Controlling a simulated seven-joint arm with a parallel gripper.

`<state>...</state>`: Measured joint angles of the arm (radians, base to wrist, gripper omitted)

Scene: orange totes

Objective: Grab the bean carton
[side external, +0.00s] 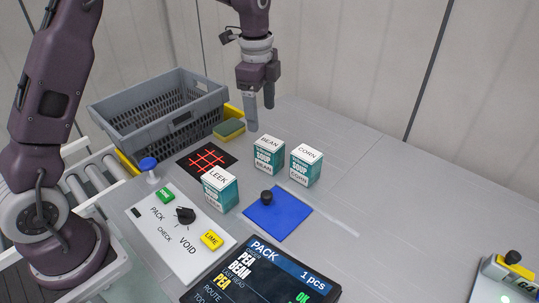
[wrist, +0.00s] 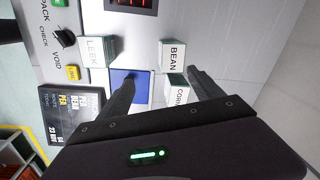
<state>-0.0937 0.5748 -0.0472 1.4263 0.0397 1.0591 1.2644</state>
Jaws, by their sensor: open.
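The bean carton (side external: 269,156) is a small white and teal box with BEAN on its top. It stands upright on the grey table between the leek carton (side external: 220,189) and the corn carton (side external: 305,165). In the wrist view the bean carton (wrist: 172,56) lies beyond the fingertips, with the corn carton (wrist: 177,88) close by and partly hidden by a finger. My gripper (side external: 260,117) is open and empty, above and behind the bean carton, with its fingers pointing down. Its two fingers also show in the wrist view (wrist: 160,80), spread apart.
A blue pad (side external: 277,215) with a black knob lies in front of the cartons. A grey crate (side external: 160,112), a sponge (side external: 229,129) and a red-lined black mat (side external: 207,160) are to the left. A control panel (side external: 180,235) and an order screen (side external: 262,277) are in front. Right is mostly clear.

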